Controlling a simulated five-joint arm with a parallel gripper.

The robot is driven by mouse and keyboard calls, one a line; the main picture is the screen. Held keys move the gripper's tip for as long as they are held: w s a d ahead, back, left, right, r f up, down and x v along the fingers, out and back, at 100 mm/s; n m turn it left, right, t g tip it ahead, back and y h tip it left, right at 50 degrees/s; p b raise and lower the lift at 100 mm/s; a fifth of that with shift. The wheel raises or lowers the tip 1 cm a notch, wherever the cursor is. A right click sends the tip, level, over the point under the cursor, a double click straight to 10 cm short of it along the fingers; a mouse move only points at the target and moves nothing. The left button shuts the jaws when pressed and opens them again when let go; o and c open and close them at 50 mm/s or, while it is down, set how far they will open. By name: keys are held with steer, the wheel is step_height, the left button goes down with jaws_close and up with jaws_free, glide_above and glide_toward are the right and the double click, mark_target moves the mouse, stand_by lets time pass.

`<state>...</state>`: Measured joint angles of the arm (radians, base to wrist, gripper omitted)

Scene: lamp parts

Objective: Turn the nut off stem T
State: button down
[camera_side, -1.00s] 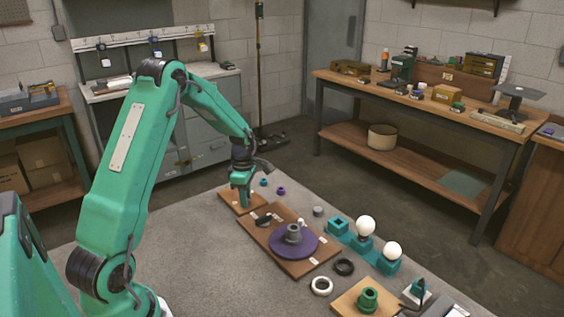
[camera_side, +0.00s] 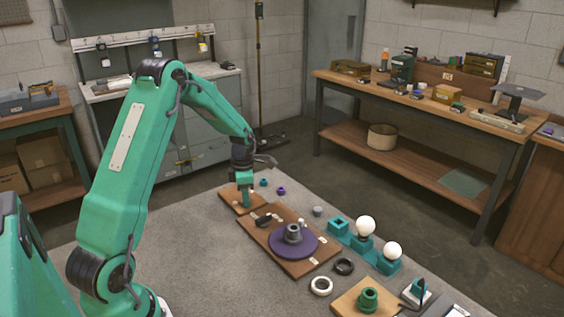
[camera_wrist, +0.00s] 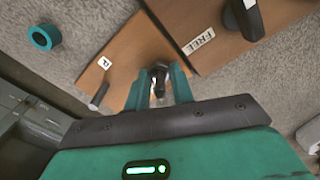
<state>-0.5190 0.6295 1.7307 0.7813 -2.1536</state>
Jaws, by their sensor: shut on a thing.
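My gripper (camera_side: 244,198) points down over the small wooden board (camera_side: 229,197) at the far end of the mat. In the wrist view my gripper (camera_wrist: 160,93) has its two teal fingers closed around a dark, small piece (camera_wrist: 159,72), which looks like the nut on its stem. The fingers hide most of it, so I cannot tell nut from stem or see the thread. The board's white tag (camera_wrist: 104,63) carries one letter, too small to read surely.
A larger board (camera_side: 298,266) with a purple disc (camera_side: 308,247) lies close by; its label (camera_wrist: 198,40) reads FREE. A teal ring (camera_wrist: 44,37) and a purple ring (camera_side: 281,190) lie beyond. Bulbs (camera_side: 365,225) stand in teal holders to the right.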

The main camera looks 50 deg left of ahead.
steer(key=shift+n, duration=1.5)
steer(key=shift+n, duration=0.3)
steer(key=shift+n, duration=0.7)
steer(key=n, duration=0.4)
steer(key=shift+n, duration=0.4)
steer(key=c, duration=1.3)
jaws_free()
steer(key=shift+m, duration=0.3)
